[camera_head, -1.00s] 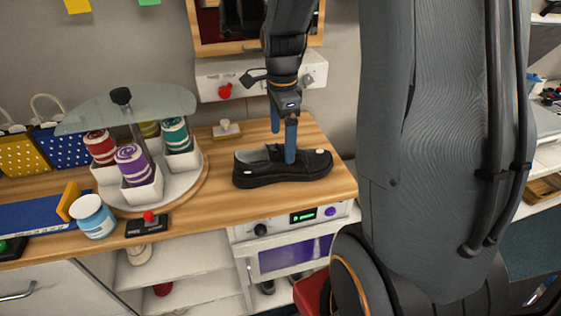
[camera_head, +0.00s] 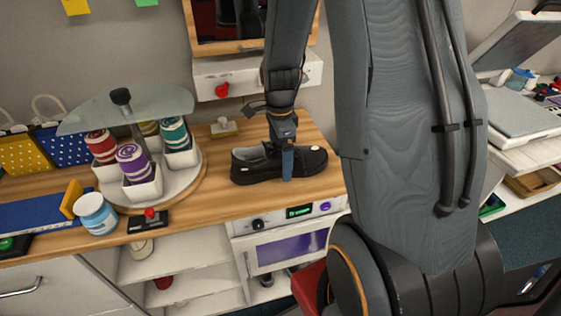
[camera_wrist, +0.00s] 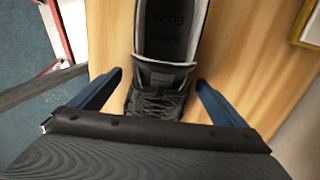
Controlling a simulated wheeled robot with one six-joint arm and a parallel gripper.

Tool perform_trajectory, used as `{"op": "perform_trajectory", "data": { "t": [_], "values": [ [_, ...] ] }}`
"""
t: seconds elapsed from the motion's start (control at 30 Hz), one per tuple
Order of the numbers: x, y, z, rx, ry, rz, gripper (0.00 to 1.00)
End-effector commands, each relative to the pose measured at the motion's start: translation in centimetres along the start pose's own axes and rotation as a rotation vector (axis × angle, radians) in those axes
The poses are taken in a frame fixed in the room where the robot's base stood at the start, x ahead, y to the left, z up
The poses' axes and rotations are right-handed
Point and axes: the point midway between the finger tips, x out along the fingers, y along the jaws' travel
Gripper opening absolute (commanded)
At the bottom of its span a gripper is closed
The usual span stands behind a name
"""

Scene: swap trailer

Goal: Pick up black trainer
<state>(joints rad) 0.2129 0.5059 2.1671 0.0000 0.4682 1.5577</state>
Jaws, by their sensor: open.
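The black trainer (camera_head: 256,168) lies upright on the wooden counter, its toe to the right in the head view. My gripper (camera_head: 284,162) is low over the trainer's lace area. In the wrist view the blue fingers of my gripper (camera_wrist: 158,95) are spread apart, one on each side of the trainer, with a gap between each finger and the shoe. The toe is hidden under the gripper body in the wrist view.
A carousel (camera_head: 187,188) with yarn-like rolls in white cups and a glass top stands left of the trainer. A blue-labelled jar (camera_head: 97,214) and a red-knobbed joystick (camera_head: 149,220) sit near the wooden counter's (camera_head: 220,202) front edge.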

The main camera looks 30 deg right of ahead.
Motion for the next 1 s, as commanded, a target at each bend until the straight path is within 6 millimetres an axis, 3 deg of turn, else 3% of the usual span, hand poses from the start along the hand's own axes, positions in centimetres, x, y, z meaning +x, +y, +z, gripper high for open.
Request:
{"op": "perform_trajectory", "data": {
  "t": [0.07,0.33,0.73,1.0],
  "values": [
    [0.0,0.0,0.0,0.0,0.0,0.0,0.9],
    [0.0,0.0,0.0,0.0,0.0,0.0,0.44],
    [-0.7,-0.1,0.0,0.0,0.0,-0.002,0.44],
    [-3.9,-0.2,0.0,0.0,0.0,-0.006,0.44]
  ]
}}
